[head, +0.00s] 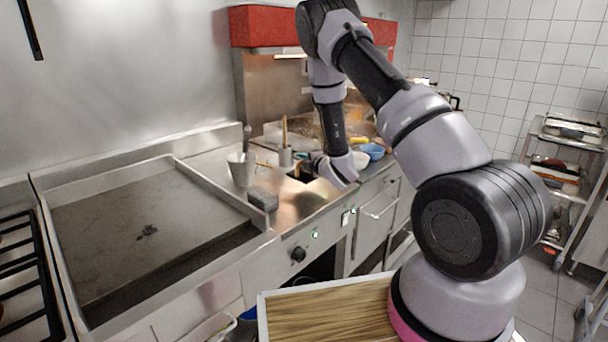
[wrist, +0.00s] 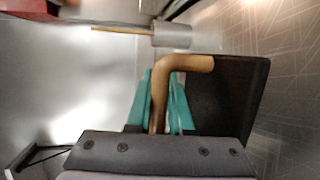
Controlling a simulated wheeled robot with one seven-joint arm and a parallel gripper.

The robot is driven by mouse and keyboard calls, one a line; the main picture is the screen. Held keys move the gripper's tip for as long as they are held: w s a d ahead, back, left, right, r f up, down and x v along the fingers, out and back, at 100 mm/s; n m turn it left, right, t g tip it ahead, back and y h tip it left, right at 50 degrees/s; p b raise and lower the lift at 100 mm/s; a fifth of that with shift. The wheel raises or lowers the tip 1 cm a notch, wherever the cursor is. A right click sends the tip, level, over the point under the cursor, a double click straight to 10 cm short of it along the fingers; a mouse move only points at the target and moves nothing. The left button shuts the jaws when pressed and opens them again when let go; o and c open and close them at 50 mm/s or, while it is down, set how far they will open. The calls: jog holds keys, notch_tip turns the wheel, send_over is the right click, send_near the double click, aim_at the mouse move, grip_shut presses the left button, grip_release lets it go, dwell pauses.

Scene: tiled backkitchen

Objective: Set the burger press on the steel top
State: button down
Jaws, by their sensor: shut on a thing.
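The burger press (wrist: 238,95) shows in the wrist view as a dark flat plate with a tan bent handle (wrist: 188,63). My gripper (wrist: 160,103) has teal fingers on either side of the handle and is shut on it. In the head view my gripper (head: 308,163) is over the steel top (head: 315,196), with the dark press (head: 300,176) just below it, partly hidden by my arm. I cannot tell whether the plate touches the steel.
A grey block (head: 263,200) and a metal bucket (head: 241,169) stand left of the press. A small steel pot (head: 285,157) with a wooden stick is behind it. Bowls (head: 373,151) are to the right, and a wide griddle (head: 140,235) is at left.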

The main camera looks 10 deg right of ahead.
aim_at(302, 169)
jog(key=shift+f, duration=2.3)
jog(key=shift+f, duration=0.1)
jog(key=c, duration=0.8)
grip_release()
jog(key=shift+f, duration=0.1)
